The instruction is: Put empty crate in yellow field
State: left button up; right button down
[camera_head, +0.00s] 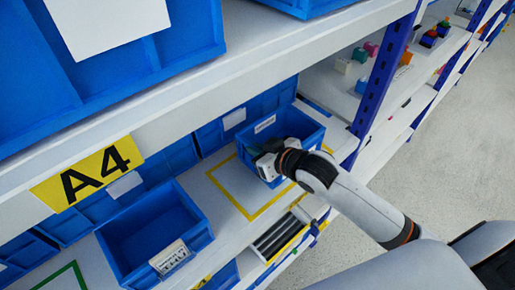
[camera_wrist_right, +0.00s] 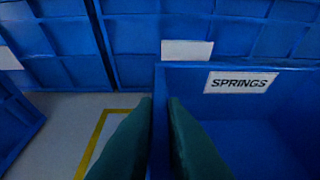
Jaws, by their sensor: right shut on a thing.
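A blue crate (camera_head: 308,132) stands at the right end of the middle shelf. In the wrist view its far wall carries a SPRINGS label (camera_wrist_right: 240,82), and the visible part of its inside looks empty. My right gripper (camera_head: 264,162) is shut on this crate's left wall; in the wrist view the fingers (camera_wrist_right: 160,102) straddle that wall. The yellow field (camera_head: 228,196) is a yellow outline on the shelf just left of the crate. The crate seems to cover its right part; I cannot tell whether it touches the shelf. My left gripper is not in view.
Another blue crate (camera_head: 205,238), looking empty, stands left of the yellow field. A green outline (camera_head: 66,276) lies farther left. Blue crates (camera_head: 222,130) line the back. The upper shelf (camera_head: 250,45) overhangs, and a blue post (camera_head: 382,75) stands to the right.

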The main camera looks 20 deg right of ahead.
jog(key=c, duration=1.5)
grip_release()
jog(key=shift+f, duration=0.1)
jog(key=p+v, duration=0.3)
jog(key=v, duration=0.9)
